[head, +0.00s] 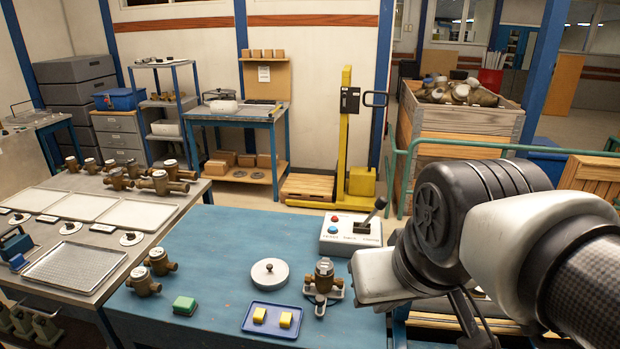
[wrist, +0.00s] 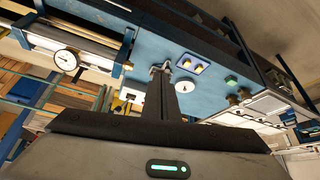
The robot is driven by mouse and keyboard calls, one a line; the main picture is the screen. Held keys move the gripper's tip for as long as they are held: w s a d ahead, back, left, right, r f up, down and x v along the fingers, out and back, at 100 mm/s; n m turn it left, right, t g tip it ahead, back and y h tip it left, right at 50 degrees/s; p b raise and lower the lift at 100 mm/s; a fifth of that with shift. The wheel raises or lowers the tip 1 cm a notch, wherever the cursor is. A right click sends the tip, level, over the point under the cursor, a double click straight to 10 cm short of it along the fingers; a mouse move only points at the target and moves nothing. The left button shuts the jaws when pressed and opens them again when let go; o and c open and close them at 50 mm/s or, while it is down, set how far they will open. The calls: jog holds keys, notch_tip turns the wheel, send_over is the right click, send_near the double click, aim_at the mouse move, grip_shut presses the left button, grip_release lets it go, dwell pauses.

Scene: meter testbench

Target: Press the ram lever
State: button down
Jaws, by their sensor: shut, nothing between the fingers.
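The control box (head: 350,233) stands on the blue table's far right part in the head view, with a red and a blue button on its left. The ram lever (head: 375,212), with a black knob, rises tilted from its right side. My gripper (wrist: 160,76) is shut and empty in the wrist view, its dark fingers reaching out over the blue table. In the head view my arm comes in from the right, just right of the lever and box; the fingertips cannot be made out there. In the wrist view, the fingers cover part of the bench.
A brass meter in a white cradle (head: 323,288), a white disc (head: 270,272), a blue tray with yellow blocks (head: 270,320) and a green block (head: 185,305) sit on the blue table (head: 215,240). A press with a gauge (wrist: 65,60) shows in the wrist view.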

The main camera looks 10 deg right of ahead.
aim_at(372, 214)
jog(key=w+d+f+n+g+h+b, duration=0.1)
jog(key=w+d+f+n+h+b, duration=0.35)
jog(key=w+d+n, duration=0.6)
jog(key=w+d+f+n+h+b, duration=0.3)
jog(key=w+d+f+n+h, duration=0.25)
jog(key=w+d+n, duration=0.5)
jog(key=w+a+f+n+t+b, duration=0.1)
jog(key=w+f+n+t, duration=0.1)
jog(key=w+n, duration=0.4)
jog(key=w+a+f+n+t+h+b, duration=0.1)
jog(key=w+a+f+n+t+b, duration=0.1)
jog(key=w+n, duration=0.5)
jog(key=w+a+f+n+t+b, duration=0.1)
jog(key=w+f+n+t, duration=0.2)
jog(key=w+f+n, duration=0.2)
jog(key=w+n, duration=0.2)
jog(key=n, duration=0.1)
jog(key=shift+w+a+f+t, duration=0.15)
jog(key=shift+a+f+t, duration=0.1)
jog(key=shift+a+t, duration=0.1)
jog(key=x, duration=1)
jog(key=shift+w+a+r, duration=0.2)
jog(key=shift+w+a, duration=0.05)
jog(key=shift+a, duration=0.3)
jog(key=shift+w+a+r, duration=0.15)
jog(key=shift+w+a, duration=0.1)
jog(key=shift+a, duration=0.3)
jog(key=shift+w+a+r, duration=0.2)
jog(key=shift+w+a, duration=0.05)
jog(key=shift+a, duration=0.3)
